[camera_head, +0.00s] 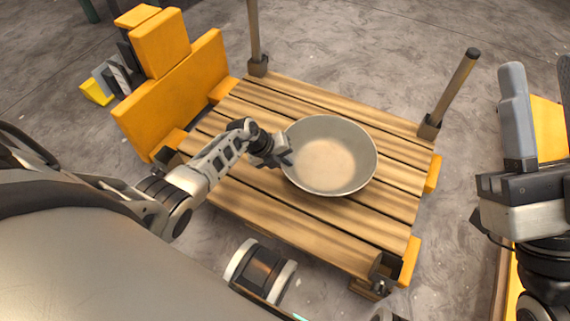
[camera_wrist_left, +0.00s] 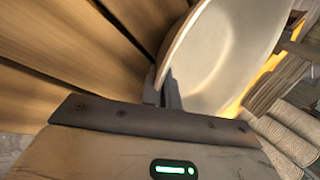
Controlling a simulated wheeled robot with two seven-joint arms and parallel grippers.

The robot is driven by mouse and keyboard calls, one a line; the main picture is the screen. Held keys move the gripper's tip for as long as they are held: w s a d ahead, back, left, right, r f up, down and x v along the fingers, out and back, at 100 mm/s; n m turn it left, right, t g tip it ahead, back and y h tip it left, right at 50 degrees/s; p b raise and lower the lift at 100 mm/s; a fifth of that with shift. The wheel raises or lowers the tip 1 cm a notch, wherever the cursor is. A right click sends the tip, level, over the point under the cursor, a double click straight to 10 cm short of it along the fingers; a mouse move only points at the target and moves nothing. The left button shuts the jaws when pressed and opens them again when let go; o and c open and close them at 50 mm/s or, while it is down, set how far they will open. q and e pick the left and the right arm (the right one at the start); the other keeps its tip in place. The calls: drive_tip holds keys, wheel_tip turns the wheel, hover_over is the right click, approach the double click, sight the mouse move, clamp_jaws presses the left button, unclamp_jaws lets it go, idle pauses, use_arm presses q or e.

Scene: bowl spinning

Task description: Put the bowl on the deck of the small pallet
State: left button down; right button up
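The bowl (camera_head: 330,157) is wide and light grey. It is over the middle of the wooden slatted deck of the small pallet (camera_head: 240,205), and I cannot tell whether it rests on the slats or hangs just above them. My left gripper (camera_head: 283,150) is at the bowl's left rim. In the left wrist view the bowl (camera_wrist_left: 225,55) fills the upper right, and the narrow fingers (camera_wrist_left: 162,92) close around its rim, one inside and one outside. My right gripper (camera_head: 540,115) is at the right edge of the head view, fingers apart and empty.
Two posts, one at the back left (camera_head: 253,35) and one at the back right (camera_head: 453,88), rise from the pallet's corners. An orange vehicle-like block (camera_head: 180,85) stands along its left side. Another orange object (camera_head: 548,130) is partly hidden behind my right gripper. Grey floor surrounds the pallet.

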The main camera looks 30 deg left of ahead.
use_arm(q)
drive_tip(key=shift+w+r, duration=0.1)
drive_tip(key=shift+r, duration=0.05)
use_arm(e)
drive_tip(key=shift+r+y, duration=0.1)
drive_tip(key=shift+y, duration=0.2)
use_arm(q)
drive_tip(key=c, duration=1.7)
unclamp_jaws()
